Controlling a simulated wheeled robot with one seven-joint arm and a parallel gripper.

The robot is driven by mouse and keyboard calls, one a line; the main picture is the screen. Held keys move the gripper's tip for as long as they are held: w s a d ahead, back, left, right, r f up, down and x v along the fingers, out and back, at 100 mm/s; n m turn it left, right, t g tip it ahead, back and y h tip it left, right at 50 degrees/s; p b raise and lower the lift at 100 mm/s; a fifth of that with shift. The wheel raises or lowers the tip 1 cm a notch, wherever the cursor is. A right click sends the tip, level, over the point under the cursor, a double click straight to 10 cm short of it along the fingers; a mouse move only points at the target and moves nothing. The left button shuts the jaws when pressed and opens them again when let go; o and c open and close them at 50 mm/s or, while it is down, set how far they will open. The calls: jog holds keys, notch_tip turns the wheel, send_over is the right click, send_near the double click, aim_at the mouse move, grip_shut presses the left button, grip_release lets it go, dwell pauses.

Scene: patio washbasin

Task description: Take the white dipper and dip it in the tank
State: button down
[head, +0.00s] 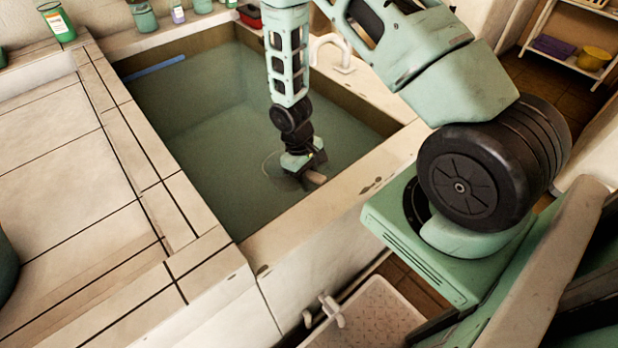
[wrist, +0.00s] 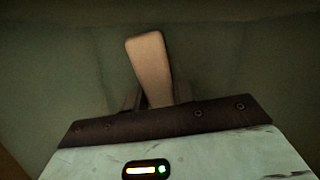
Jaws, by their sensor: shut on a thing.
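My gripper (head: 303,163) is inside the tank (head: 222,236), low at the water, nearer its right wall. It is shut on the white dipper, whose pale, brownish-looking handle (head: 316,180) sticks out to the lower right. In the wrist view the flat handle (wrist: 149,62) rises from between the dark fingers (wrist: 143,100). A faint curved line shows in the greenish water just left of my gripper, perhaps the rim of the dipper's bowl. The bowl itself is not clearly seen.
A tiled counter (head: 62,190) borders the tank on the left. A white faucet (head: 333,52) stands on the back right rim. A blue strip (head: 155,66) lies along the far left wall. Bottles and cups, including a green can (head: 57,22), line the back.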

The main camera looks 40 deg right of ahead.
aim_at(309, 173)
jog(key=shift+r+t+p, duration=0.5)
jog(key=shift+r+p, duration=0.6)
jog(key=shift+r, duration=0.5)
jog(key=shift+r, duration=0.1)
jog(key=shift+r+p, duration=2.1)
jog(key=shift+r, duration=0.25)
jog(key=shift+r, duration=0.15)
notch_tip(309, 173, up, 22)
jog(key=t+p, duration=0.1)
jog(key=p, duration=1.5)
jog(key=shift+t+y+p, duration=0.3)
jog(key=shift+t+p, duration=0.05)
jog(key=shift+t, duration=0.05)
